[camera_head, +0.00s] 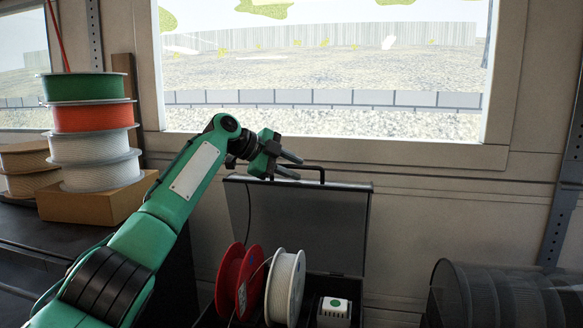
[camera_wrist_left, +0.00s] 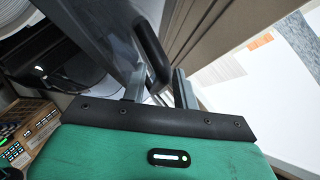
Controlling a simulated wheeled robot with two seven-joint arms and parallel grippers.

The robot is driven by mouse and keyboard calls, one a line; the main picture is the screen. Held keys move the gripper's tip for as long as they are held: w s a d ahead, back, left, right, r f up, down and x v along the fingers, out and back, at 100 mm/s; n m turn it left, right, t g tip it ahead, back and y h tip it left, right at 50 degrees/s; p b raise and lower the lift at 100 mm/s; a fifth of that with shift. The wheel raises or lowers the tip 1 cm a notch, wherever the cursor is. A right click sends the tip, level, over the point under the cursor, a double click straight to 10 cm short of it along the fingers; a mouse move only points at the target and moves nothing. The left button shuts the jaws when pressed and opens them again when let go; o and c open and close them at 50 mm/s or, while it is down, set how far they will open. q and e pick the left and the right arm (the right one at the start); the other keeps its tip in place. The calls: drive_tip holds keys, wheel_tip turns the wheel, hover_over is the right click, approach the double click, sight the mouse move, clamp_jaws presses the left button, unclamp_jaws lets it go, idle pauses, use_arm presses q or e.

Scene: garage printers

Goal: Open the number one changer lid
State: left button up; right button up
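The changer box (camera_head: 345,290) stands low in the head view. Its dark grey lid (camera_head: 330,215) is raised, standing nearly upright behind the spools, with a black bar handle (camera_head: 323,172) along its top edge. My left gripper (camera_head: 298,168) is at the left part of the handle, fingers apart. In the left wrist view, the black handle (camera_wrist_left: 152,48) shows between and beyond the two fingers (camera_wrist_left: 160,88); I cannot tell whether they touch it. No number label is readable. My right gripper is not in view.
Inside the box are a red spool (camera_head: 230,280), a white spool (camera_head: 285,288) and a small white unit (camera_head: 334,308). Stacked spools (camera_head: 92,115) stand on a cardboard box (camera_head: 97,203) at left. A dark ribbed cylinder (camera_head: 500,295) is at lower right. The window wall is behind.

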use_arm(q)
drive_tip(key=shift+a+b, duration=0.3)
drive_tip(key=shift+a, duration=0.05)
drive_tip(key=b+v, duration=0.5)
drive_tip(key=v, duration=0.8)
drive_tip(key=shift+r, duration=0.2)
drive_tip(key=shift+s+d, duration=0.1)
drive_tip(key=shift+s, duration=0.05)
